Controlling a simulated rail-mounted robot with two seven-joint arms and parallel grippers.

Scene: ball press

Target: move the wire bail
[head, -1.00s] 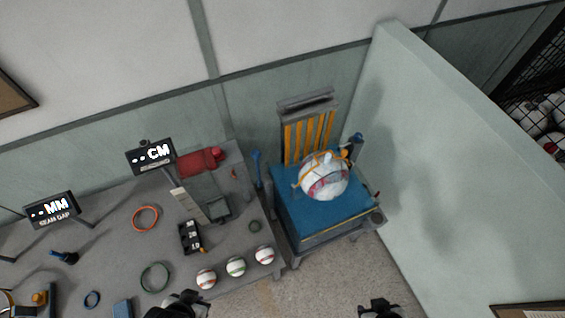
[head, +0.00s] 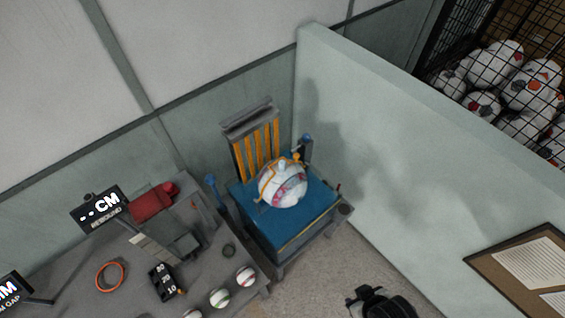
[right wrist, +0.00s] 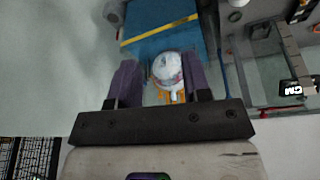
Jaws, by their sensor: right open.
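The ball sits on the blue pad (head: 255,216) of a press and hides part of the wire. My right gripper (head: 372,300) is low in the head view, right of and nearer than the press, apart from it. In the right wrist view its two purple fingers (right wrist: 160,85) are apart and empty, with the ball (right wrist: 168,66) seen beyond them. My left gripper is not in view.
A grey bench (head: 140,295) with baseballs, an orange ring (head: 110,276) and a CM display (head: 99,208) stands left of the press. A pale partition (head: 400,170) rises close on its right. The black cage (head: 480,70) holds several balls. Floor shows in front of the press.

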